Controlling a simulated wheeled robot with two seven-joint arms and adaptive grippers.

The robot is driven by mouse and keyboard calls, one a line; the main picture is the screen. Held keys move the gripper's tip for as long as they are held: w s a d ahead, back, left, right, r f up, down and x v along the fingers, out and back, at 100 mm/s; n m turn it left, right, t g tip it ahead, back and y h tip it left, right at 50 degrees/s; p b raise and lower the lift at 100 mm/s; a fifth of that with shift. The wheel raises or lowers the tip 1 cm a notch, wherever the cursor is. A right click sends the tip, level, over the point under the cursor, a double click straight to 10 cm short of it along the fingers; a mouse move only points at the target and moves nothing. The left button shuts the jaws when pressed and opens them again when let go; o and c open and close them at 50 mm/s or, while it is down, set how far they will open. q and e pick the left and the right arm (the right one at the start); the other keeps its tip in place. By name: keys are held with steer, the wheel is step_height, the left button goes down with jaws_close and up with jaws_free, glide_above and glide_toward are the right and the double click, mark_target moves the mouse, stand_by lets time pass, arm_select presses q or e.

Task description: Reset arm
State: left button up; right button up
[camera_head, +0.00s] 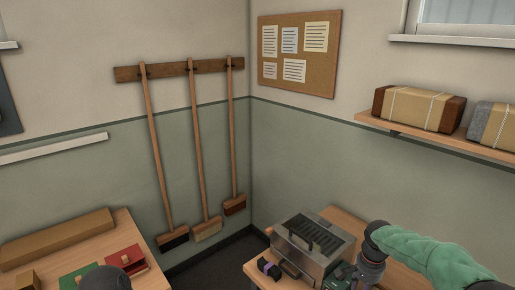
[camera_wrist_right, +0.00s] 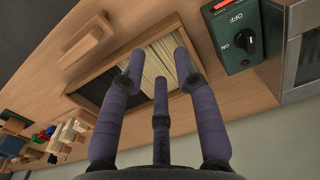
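My right arm (camera_head: 430,258), in a green sleeve, comes in from the right in the head view, over the right-hand bench. Its hand is cut off by the lower edge there. In the right wrist view my right gripper (camera_wrist_right: 157,68) has its purple-grey fingers spread, with nothing held between them. A dark rounded part at the bottom left of the head view may be my left arm; no left fingers show.
A metal machine (camera_head: 312,245) stands beside the right arm. A switch box (camera_wrist_right: 237,38) is right of the fingers in the wrist view. Wooden blocks (camera_wrist_right: 88,40) lie on the bench. A left bench (camera_head: 60,240) holds red and green pieces. Brooms hang on the wall.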

steer(key=s+a+f+n+y, duration=0.1)
steer(key=s+a+f+n, duration=0.1)
steer(key=a+f, duration=0.55)
steer(key=s+a+f+n+y, duration=0.15)
steer(key=a+f, duration=0.25)
steer(key=f, duration=0.6)
steer(key=s+a+f+n, duration=0.1)
steer(key=s+a+f, duration=0.2)
steer(key=s, duration=0.3)
steer(key=s+a+f+n+y, duration=0.1)
steer(key=s+a+f, duration=0.3)
steer(key=s, duration=0.3)
steer(key=s+a+f+n, duration=0.2)
steer(key=s+a+f, duration=0.1)
steer(key=s, duration=0.4)
steer(key=shift+x, duration=0.75)
